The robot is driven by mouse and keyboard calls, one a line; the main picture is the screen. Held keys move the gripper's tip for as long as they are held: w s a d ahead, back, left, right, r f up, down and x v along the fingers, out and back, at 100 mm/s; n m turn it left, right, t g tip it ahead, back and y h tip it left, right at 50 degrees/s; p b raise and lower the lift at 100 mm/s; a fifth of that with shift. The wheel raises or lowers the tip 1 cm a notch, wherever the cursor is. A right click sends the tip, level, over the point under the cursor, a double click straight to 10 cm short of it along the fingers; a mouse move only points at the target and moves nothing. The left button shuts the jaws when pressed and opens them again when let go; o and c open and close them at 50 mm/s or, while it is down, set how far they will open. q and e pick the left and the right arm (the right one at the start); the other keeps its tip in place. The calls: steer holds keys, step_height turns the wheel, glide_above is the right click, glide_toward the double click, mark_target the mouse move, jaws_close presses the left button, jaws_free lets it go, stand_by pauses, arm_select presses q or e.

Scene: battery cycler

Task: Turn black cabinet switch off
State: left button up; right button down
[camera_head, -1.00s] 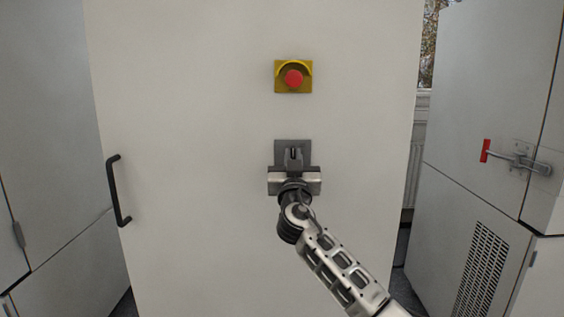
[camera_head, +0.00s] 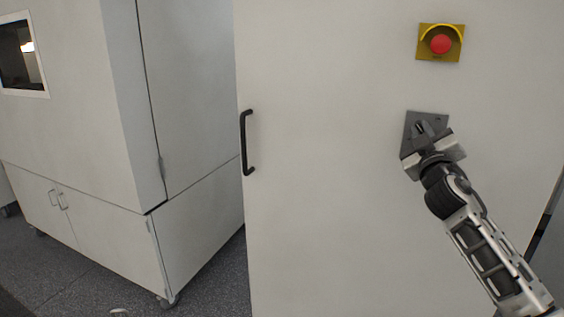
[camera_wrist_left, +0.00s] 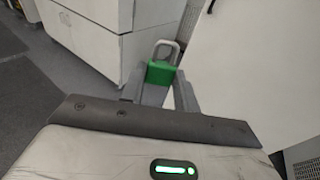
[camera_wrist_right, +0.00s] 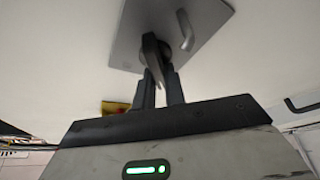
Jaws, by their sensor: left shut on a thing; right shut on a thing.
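The black switch (camera_wrist_right: 150,47) sits on a grey square plate (camera_head: 438,122) on the front of the white cabinet, below the emergency stop. My right gripper (camera_head: 422,133) is at the plate, shut on the switch handle, and leans up and to the left in the head view. In the right wrist view the fingertips (camera_wrist_right: 161,75) close around the handle; the plate (camera_wrist_right: 125,40), with a metal loop (camera_wrist_right: 185,30), appears turned relative to them. My left gripper (camera_wrist_left: 165,95) is shut on a green padlock (camera_wrist_left: 160,72) with a metal shackle; it is outside the head view.
A red emergency stop (camera_head: 441,44) on a yellow plate is above the switch. A black door handle (camera_head: 247,143) is on the cabinet's left side. Another white cabinet (camera_head: 195,90) stands to the left, with open floor (camera_head: 215,285) before it.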

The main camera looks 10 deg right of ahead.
steer(key=shift+a+f+n+g+y, duration=0.15)
steer(key=shift+n+g+y, duration=0.35)
steer(key=shift+n, duration=1.35)
steer(key=shift+d+f+n+g+y, duration=0.1)
steer(key=shift+n+g+y, duration=0.4)
steer(key=shift+n, duration=1.3)
steer(key=shift+a+f+n+g+y, duration=0.15)
steer(key=shift+n+g+y, duration=0.3)
steer(key=shift+n, duration=1.4)
steer(key=c, duration=1.5)
jaws_free()
steer(key=shift+w, duration=0.1)
steer(key=shift+o, duration=0.2)
